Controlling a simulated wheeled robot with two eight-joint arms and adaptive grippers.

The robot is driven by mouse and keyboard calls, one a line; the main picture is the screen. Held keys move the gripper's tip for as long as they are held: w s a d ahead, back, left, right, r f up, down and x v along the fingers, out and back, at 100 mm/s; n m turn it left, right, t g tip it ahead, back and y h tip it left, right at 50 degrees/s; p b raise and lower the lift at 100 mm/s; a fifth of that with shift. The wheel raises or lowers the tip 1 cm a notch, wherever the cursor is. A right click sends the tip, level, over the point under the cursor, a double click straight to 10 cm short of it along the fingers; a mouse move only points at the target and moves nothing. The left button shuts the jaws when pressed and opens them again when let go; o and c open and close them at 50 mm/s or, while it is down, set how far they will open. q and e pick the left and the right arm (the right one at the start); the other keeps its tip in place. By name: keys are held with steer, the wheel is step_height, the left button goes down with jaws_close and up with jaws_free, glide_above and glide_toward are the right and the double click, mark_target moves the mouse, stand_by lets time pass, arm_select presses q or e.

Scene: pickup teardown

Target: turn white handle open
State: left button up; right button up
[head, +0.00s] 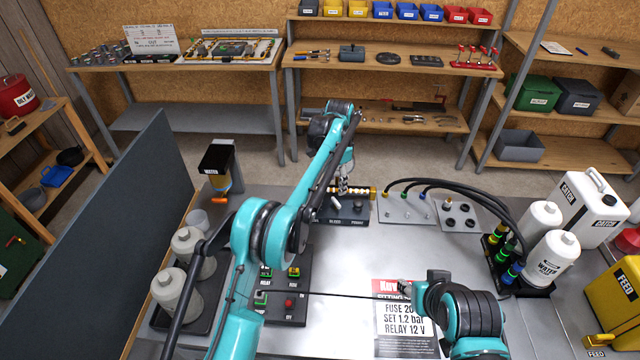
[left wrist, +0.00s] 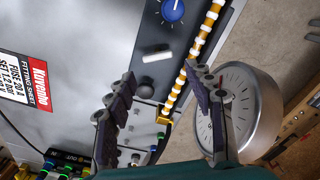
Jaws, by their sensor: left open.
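The white handle (left wrist: 157,56) is a short white bar on a dark panel in the left wrist view. It lies ahead of my left gripper (left wrist: 160,105), whose two dark fingers are spread apart with nothing between them. A round dark knob (left wrist: 145,91) is nearer the fingers, and a blue dial (left wrist: 172,10) is farther off. In the head view my left gripper (head: 345,183) is over the back of the bleed panel (head: 350,221); the handle is hard to make out there. My right arm is at the lower right, and its fingers do not show clearly.
A yellow-and-white banded pipe (left wrist: 192,62) and a round gauge (left wrist: 245,108) are close to the right finger. A plate with black hoses (head: 408,209) stands right of the panel. A fitting sheet (head: 400,335) lies on the table. White bottles (head: 541,219) stand at right.

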mark_target(336, 201)
arm_select(q)
steer(key=f, duration=0.4)
steer(key=f+b, duration=0.1)
steer(key=f, duration=0.2)
steer(key=shift+s+d+f, duration=0.2)
steer(key=shift+f, duration=0.15)
steer(key=shift+c, duration=0.2)
steer(key=c, duration=0.8)
